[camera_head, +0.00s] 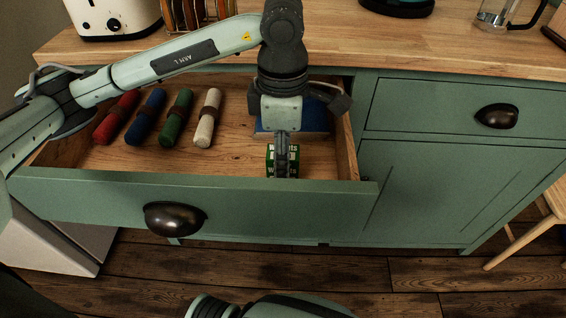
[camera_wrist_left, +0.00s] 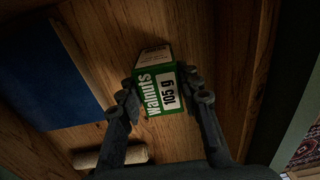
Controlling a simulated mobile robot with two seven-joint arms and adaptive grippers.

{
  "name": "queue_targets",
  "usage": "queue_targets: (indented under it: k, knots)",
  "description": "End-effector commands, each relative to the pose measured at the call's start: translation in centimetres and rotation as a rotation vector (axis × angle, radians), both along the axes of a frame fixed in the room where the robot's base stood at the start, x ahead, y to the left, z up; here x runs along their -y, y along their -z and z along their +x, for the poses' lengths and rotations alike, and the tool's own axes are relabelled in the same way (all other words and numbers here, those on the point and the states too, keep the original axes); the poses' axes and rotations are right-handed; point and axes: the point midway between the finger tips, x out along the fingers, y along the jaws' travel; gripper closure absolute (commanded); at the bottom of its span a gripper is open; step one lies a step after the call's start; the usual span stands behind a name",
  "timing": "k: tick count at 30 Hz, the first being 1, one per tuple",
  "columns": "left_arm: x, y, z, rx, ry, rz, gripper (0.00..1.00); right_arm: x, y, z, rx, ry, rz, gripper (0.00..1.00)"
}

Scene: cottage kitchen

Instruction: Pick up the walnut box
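The walnut box (camera_head: 271,160) is a small green and white carton lying in the open drawer, near its front right. In the left wrist view the walnut box (camera_wrist_left: 158,95) shows its "walnuts" and "105 g" labels. My left gripper (camera_head: 282,172) points down over it and hides part of it in the head view. In the left wrist view the fingers of my left gripper (camera_wrist_left: 161,100) are spread, one on each side of the box's near end. They are very close to it; firm contact cannot be made out. My right gripper is not in view.
The open drawer (camera_head: 110,190) has a raised green front and wooden side walls close to the box. A dark blue flat item (camera_head: 318,118) lies behind the gripper. Red, blue, green and cream rolls (camera_head: 206,118) lie to the left. The wooden counter (camera_head: 430,45) overhangs behind.

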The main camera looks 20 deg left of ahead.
Motion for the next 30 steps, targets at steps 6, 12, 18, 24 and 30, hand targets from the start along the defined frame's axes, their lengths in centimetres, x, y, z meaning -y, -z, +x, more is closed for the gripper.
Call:
queue_targets:
  k: [6, 12, 18, 24, 30]
  knots:
    - [0.0, 0.0, 0.0, 0.000, 0.000, 0.000, 0.97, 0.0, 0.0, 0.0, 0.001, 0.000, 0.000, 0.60]
    - [0.0, -0.1, 0.0, 0.000, 0.000, -0.001, 0.98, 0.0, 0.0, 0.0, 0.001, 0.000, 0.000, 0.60]
    - [0.1, -0.9, 0.1, 0.003, 0.001, -0.002, 0.98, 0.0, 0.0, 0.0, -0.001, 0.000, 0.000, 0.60]
    - [0.1, -3.8, 0.2, 0.006, 0.001, -0.002, 0.98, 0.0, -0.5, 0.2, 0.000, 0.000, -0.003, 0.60]
    - [-3.7, -6.5, -2.1, 0.005, -0.004, 0.000, 0.98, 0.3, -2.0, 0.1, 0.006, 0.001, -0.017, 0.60]
